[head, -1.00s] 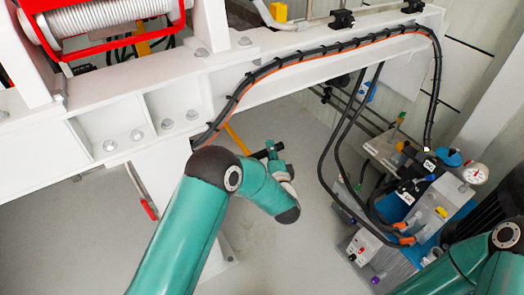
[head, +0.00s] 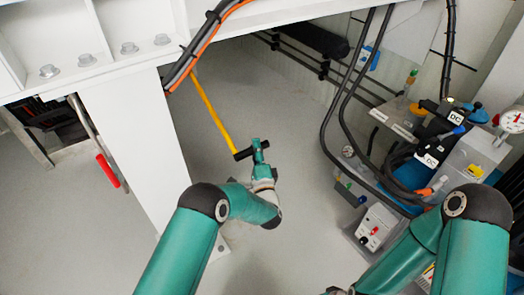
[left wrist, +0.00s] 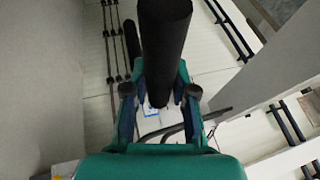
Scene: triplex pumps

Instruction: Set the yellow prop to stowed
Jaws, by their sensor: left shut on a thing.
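The yellow prop (head: 210,110) is a thin bar that hangs at a slant from under the white beam in the head view. Its lower end meets a black crosswise grip (head: 243,153). My left gripper (head: 259,151) is at that lower end and is shut on the black grip. In the left wrist view the black grip (left wrist: 163,45) is a thick dark cylinder between the two fingers of my left gripper (left wrist: 158,92). The yellow bar itself does not show in that view. My right arm shows at the lower right of the head view, but its gripper does not.
The white beam (head: 120,40) and its post (head: 140,150) stand left of the prop. A red-handled lever (head: 107,170) hangs left of the post. Black hoses (head: 335,120) run down to the hydraulic unit (head: 440,150) at right. The floor around the gripper is clear.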

